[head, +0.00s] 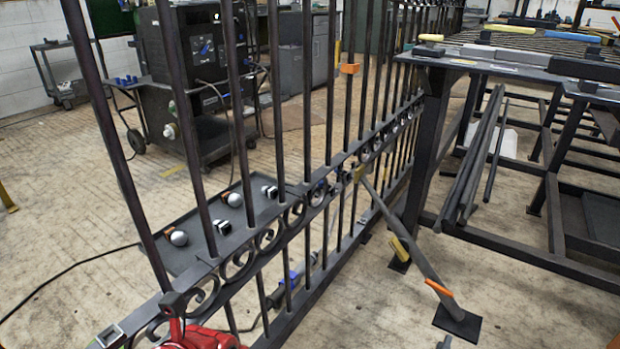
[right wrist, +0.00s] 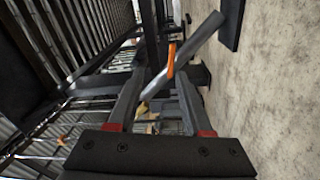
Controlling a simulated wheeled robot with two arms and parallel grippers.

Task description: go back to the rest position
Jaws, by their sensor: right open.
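My right gripper (right wrist: 158,85) is open in the right wrist view, its two grey fingers with red bases apart and nothing between the tips. Beyond it is the slanting brace (right wrist: 203,43) with an orange clip. In the head view only a small grey tip, probably of this gripper (head: 445,342), shows at the bottom edge, below the foot plate of the brace (head: 405,235). The dark scroll gate (head: 265,238) stands upright across the middle. My left gripper is not in view.
A dark tray (head: 190,258) with balls and small blocks lies behind the gate. A red object (head: 200,338) sits at its near lower end. A steel worktable (head: 500,68) stands at the right. A black machine cart (head: 190,85) stands behind.

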